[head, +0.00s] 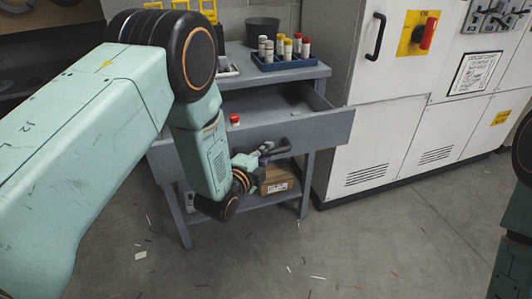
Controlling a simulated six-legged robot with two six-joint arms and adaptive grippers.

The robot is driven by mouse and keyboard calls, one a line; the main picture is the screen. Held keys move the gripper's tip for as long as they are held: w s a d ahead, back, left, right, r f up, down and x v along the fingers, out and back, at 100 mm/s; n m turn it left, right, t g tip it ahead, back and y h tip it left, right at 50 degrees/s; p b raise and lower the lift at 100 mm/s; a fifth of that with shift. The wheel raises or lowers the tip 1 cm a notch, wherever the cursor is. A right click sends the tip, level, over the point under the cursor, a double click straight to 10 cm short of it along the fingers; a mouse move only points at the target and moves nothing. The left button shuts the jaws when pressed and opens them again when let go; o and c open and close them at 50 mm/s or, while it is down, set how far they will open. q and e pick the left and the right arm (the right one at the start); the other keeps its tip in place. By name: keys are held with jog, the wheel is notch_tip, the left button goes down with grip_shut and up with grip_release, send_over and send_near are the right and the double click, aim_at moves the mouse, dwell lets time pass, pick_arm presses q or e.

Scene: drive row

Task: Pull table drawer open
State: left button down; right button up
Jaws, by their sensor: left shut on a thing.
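The grey table (300,74) stands against the back wall. Its drawer (318,131) is pulled part way out, with its front standing forward of the table top and its inside showing on the right. A dark bar handle (279,150) sits on the drawer front. My left gripper (264,154) is at the handle and shut on it. My left arm crosses in front of the drawer's left part and hides it. The right gripper is not in view; only part of my right arm shows at the right edge.
A blue rack of capped tubes (287,62) and a dark pot (262,31) stand on the table. A red-capped item (234,120) shows by the drawer. A cardboard box (277,179) lies on the lower shelf. A white cabinet (400,110) stands right. Floor in front holds only small scraps.

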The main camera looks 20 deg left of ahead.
pick_arm(q)
jog(key=shift+r, duration=0.1)
jog(key=c, duration=1.3)
grip_release()
jog(key=shift+s, duration=0.1)
jog(key=v, duration=1.1)
jog(key=shift+s, duration=0.45)
